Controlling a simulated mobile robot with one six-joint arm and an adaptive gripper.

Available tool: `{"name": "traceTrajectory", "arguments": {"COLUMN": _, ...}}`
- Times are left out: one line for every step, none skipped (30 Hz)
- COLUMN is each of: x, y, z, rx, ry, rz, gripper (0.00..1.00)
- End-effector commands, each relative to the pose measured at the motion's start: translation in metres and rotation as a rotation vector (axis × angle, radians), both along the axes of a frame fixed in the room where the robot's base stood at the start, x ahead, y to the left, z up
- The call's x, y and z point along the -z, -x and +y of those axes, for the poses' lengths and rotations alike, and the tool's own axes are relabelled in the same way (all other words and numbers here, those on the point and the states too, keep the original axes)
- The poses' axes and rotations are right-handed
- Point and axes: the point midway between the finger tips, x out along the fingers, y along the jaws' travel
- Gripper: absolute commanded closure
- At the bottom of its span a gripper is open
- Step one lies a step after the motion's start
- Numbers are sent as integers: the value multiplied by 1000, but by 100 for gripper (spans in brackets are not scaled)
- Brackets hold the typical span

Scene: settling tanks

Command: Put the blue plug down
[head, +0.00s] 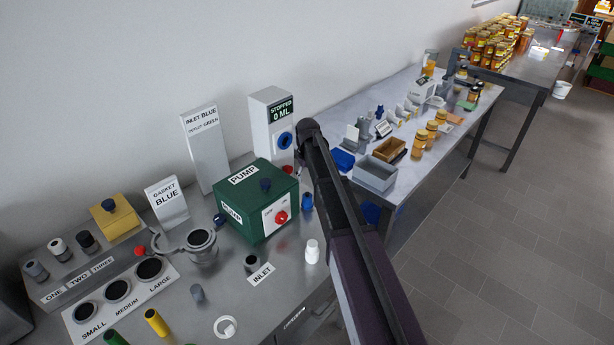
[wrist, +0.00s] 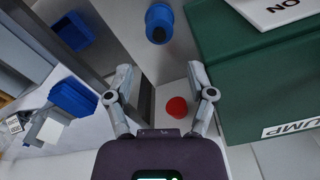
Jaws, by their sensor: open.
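A blue plug (head: 307,202), a short cylinder, stands on the steel bench at the right of the green pump. In the wrist view the blue plug (wrist: 159,22) is at the top, beyond my fingertips and touched by neither. My gripper (wrist: 158,70) is open, with nothing held between its fingers. A red plug (wrist: 177,107) lies below, between the fingers in the picture; it also shows beside the pump in the head view (head: 288,170). My arm hides the gripper in the head view.
The green pump (head: 257,205) stands close on the right in the wrist view. A white bottle (head: 312,251) and an inlet socket (head: 252,263) are nearer the front. A gap separates this bench from the second table, which holds a blue bin (head: 342,160) and a grey box (head: 375,174).

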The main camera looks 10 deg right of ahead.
Motion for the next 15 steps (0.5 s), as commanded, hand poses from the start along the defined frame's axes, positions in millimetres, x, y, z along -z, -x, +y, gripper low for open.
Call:
{"name": "traceTrajectory", "arguments": {"x": 0, "y": 8, "z": 0, "rx": 3, "ry": -1, "rz": 1, "gripper": 29}}
{"name": "traceTrajectory", "arguments": {"x": 0, "y": 12, "z": 0, "rx": 6, "ry": -1, "rz": 1, "gripper": 29}}
{"name": "traceTrajectory", "arguments": {"x": 0, "y": 19, "z": 0, "rx": 10, "ry": -1, "rz": 2, "gripper": 29}}
{"name": "traceTrajectory", "arguments": {"x": 0, "y": 24, "z": 0, "rx": 14, "ry": -1, "rz": 2, "gripper": 29}}
{"name": "traceTrajectory", "arguments": {"x": 0, "y": 32, "z": 0, "rx": 19, "ry": -1, "rz": 2, "gripper": 29}}
{"name": "traceTrajectory", "arguments": {"x": 0, "y": 42, "z": 0, "rx": 27, "ry": -1, "rz": 2, "gripper": 29}}
{"name": "traceTrajectory", "arguments": {"x": 0, "y": 50, "z": 0, "rx": 32, "ry": -1, "rz": 2, "gripper": 29}}
{"name": "traceTrajectory", "arguments": {"x": 0, "y": 61, "z": 0, "rx": 39, "ry": -1, "rz": 2, "gripper": 29}}
{"name": "traceTrajectory", "arguments": {"x": 0, "y": 75, "z": 0, "rx": 51, "ry": -1, "rz": 2, "gripper": 29}}
{"name": "traceTrajectory", "arguments": {"x": 0, "y": 88, "z": 0, "rx": 60, "ry": -1, "rz": 2, "gripper": 29}}
{"name": "traceTrajectory", "arguments": {"x": 0, "y": 100, "z": 0, "rx": 69, "ry": -1, "rz": 2, "gripper": 29}}
{"name": "traceTrajectory", "arguments": {"x": 0, "y": 119, "z": 0, "rx": 83, "ry": -1, "rz": 2, "gripper": 29}}
{"name": "traceTrajectory", "arguments": {"x": 0, "y": 132, "z": 0, "rx": 94, "ry": -1, "rz": 2, "gripper": 29}}
{"name": "traceTrajectory", "arguments": {"x": 0, "y": 146, "z": 0, "rx": 104, "ry": -1, "rz": 2, "gripper": 29}}
{"name": "traceTrajectory", "arguments": {"x": 0, "y": 165, "z": 0, "rx": 120, "ry": -1, "rz": 2, "gripper": 29}}
